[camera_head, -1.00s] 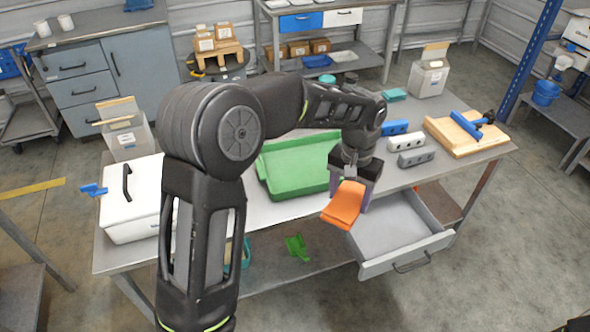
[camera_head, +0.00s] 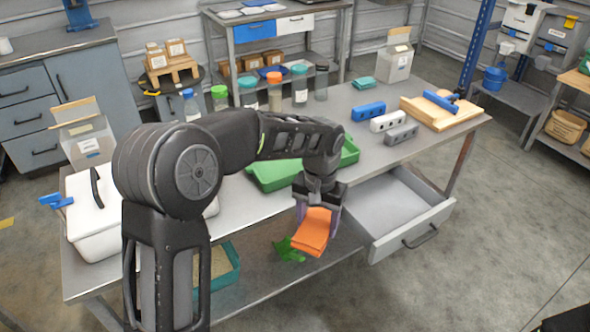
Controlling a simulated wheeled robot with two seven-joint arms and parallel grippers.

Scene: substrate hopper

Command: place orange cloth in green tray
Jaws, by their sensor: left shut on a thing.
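The orange cloth (camera_head: 312,232) is folded and hangs in my left gripper (camera_head: 318,208), which is shut on it. The gripper holds it in front of the table's front edge, left of the open drawer. The green tray (camera_head: 272,176) lies on the table behind my left arm. My forearm and wrist hide its middle; its left part and right corner (camera_head: 350,150) show. The cloth is apart from the tray, nearer to me. My right gripper is not in view.
An open grey drawer (camera_head: 398,212) juts out from the table front. Blue, white (camera_head: 388,121) and grey blocks stand right of the tray, near a wooden board (camera_head: 440,112). A white lidded box (camera_head: 85,235) stands at the left. Several bottles stand along the back.

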